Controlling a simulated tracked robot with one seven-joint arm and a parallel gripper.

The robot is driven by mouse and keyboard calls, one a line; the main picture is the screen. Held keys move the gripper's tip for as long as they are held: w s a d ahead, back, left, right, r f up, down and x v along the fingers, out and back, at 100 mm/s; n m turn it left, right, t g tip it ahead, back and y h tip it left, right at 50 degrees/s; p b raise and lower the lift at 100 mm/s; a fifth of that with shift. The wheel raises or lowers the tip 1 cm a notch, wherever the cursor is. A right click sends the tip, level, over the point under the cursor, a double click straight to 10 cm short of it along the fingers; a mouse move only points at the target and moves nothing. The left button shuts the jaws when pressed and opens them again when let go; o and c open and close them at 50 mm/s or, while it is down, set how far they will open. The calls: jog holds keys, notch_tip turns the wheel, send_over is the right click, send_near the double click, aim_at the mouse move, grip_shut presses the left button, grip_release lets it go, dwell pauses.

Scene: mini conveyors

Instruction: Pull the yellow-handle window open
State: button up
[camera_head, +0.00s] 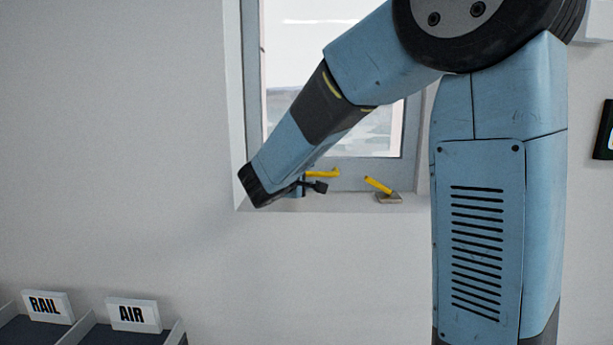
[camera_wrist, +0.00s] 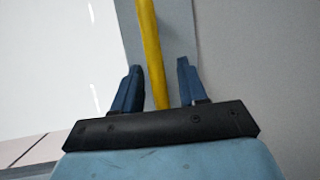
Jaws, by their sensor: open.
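The window (camera_head: 350,172) is set in a white wall recess behind my arm, and its sash looks closed or nearly so. Its yellow handle (camera_head: 323,173) sits low on the frame, close to the end of my arm. In the wrist view the yellow handle (camera_wrist: 152,55) runs between the two blue fingers of my gripper (camera_wrist: 155,82). The fingers stand apart, with a visible gap on each side of the handle. In the head view my gripper (camera_head: 314,186) is largely hidden behind my forearm.
A second yellow lever on a small grey base (camera_head: 388,198) stands on the sill to the right. Bins labelled RAIL (camera_head: 46,306) and AIR (camera_head: 133,315) are at the lower left. A dark-framed item (camera_head: 604,132) hangs at the right edge.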

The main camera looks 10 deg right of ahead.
jog(key=shift+c, duration=0.4)
grip_shut()
jog(key=shift+f, duration=0.1)
